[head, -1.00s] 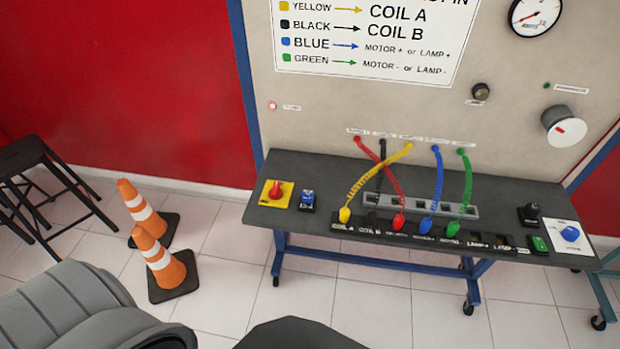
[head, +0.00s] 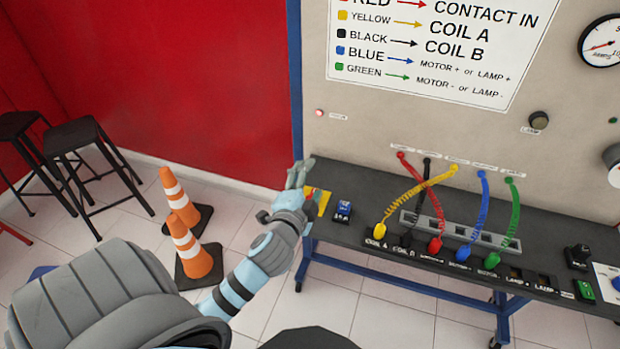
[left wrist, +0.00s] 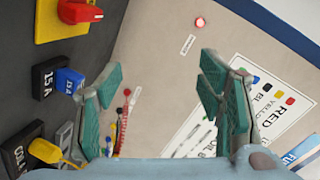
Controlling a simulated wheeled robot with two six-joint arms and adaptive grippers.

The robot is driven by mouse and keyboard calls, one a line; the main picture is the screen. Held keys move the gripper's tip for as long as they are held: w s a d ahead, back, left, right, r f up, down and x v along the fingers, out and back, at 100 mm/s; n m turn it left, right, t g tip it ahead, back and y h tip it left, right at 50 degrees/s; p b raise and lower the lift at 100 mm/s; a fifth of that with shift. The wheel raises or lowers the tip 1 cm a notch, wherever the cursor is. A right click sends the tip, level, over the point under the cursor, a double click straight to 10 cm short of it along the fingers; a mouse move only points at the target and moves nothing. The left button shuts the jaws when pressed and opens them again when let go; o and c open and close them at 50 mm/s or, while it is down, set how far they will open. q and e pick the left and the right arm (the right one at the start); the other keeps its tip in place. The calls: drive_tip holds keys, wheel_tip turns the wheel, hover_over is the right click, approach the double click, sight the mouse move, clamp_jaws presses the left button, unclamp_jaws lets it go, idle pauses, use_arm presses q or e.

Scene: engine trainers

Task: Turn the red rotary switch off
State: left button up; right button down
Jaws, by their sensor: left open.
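The red rotary switch (left wrist: 80,12) sits on a yellow plate (left wrist: 62,30) at the top left of the left wrist view. In the head view the yellow plate (head: 322,202) shows at the table's left end, and the switch is mostly hidden behind my left gripper. My left gripper (head: 301,172) is open and empty, at the left end of the table near the switch. Its two green-padded fingers (left wrist: 165,88) stand wide apart in the left wrist view, with the switch outside them. My right gripper is not in view.
A blue switch (head: 343,210) stands just right of the yellow plate. Coloured cables (head: 483,210) plug into the terminal strip farther right. The wall panel rises behind the black table (head: 375,185). Two traffic cones (head: 190,245) and black stools (head: 85,140) stand at the left.

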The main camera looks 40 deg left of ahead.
use_arm(q)
drive_tip(key=w+d+r+m+t+h, duration=0.2)
drive_tip(key=w+r+m+t+h, duration=0.15)
drive_tip(key=r+m, duration=0.25)
drive_tip(key=w+d+r+m+t+h, duration=0.2)
drive_tip(key=w+r+m+t, duration=0.1)
drive_tip(key=w+r+m, duration=0.25)
drive_tip(key=w+d+r+m+g+h, duration=0.1)
drive_tip(key=w+d+r+m+h, duration=0.25)
drive_tip(key=m+h, duration=0.7)
drive_tip(key=m+g+y, duration=0.6)
drive_tip(key=m+g, duration=1.3)
approach(312, 194)
drive_tip(key=b+x, duration=0.7)
drive_tip(key=b, duration=0.4)
drive_tip(key=shift+f, duration=0.3)
drive_tip(key=shift+d+f, duration=0.35)
drive_tip(key=shift+f, duration=0.15)
drive_tip(key=shift+c, duration=0.2)
